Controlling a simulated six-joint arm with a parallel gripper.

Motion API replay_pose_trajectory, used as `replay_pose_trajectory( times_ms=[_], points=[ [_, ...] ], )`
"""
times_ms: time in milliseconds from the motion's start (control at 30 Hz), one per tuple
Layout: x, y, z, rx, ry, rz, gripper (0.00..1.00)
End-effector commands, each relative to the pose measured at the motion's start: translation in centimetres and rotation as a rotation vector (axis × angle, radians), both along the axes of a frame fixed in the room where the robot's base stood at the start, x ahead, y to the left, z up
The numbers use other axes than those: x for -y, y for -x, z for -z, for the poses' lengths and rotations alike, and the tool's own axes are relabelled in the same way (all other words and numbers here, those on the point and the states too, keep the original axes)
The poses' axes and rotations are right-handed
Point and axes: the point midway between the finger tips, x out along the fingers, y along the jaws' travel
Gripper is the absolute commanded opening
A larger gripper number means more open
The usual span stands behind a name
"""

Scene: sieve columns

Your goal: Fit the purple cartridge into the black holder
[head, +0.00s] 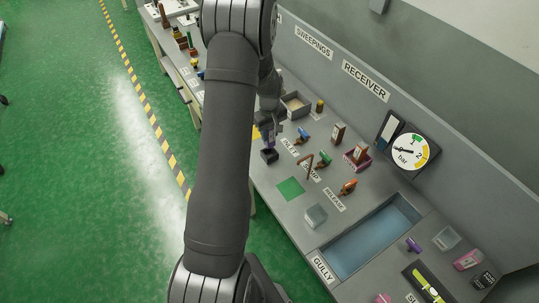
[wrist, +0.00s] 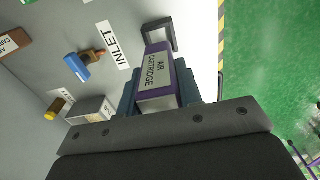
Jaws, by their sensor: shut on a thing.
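The purple cartridge (wrist: 158,72), with a pale label reading AIR CARTRIDGE, is between the two fingers of my gripper (wrist: 160,95) in the wrist view. My gripper is shut on it. The black holder (wrist: 147,33) is an open dark frame just beyond the cartridge's far end. The cartridge's end overlaps the holder's near edge in this view, and I cannot tell whether they touch. In the head view the black holder (head: 269,156) stands near the bench's front edge, with my gripper (head: 271,130) just above it, partly hidden by my arm.
A blue-handled valve (wrist: 76,67) sits beside the INLET label. A grey open box (wrist: 92,108) and a yellow-capped piece (wrist: 54,108) stand nearby. In the head view, a green patch (head: 290,189), a clear box (head: 315,216) and a blue gully (head: 370,240) lie to the right.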

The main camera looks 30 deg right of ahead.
Motion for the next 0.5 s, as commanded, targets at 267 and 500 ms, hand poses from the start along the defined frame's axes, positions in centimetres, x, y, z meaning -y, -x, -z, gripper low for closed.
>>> replay_pose_trajectory(
  times_ms=[267, 500],
  points=[
    [-0.1, 0.1, 3.7, -0.003, -0.002, -0.005, 0.08],
    [-0.1, 0.1, 6.7, -0.006, -0.005, -0.004, 0.08]
  ],
)
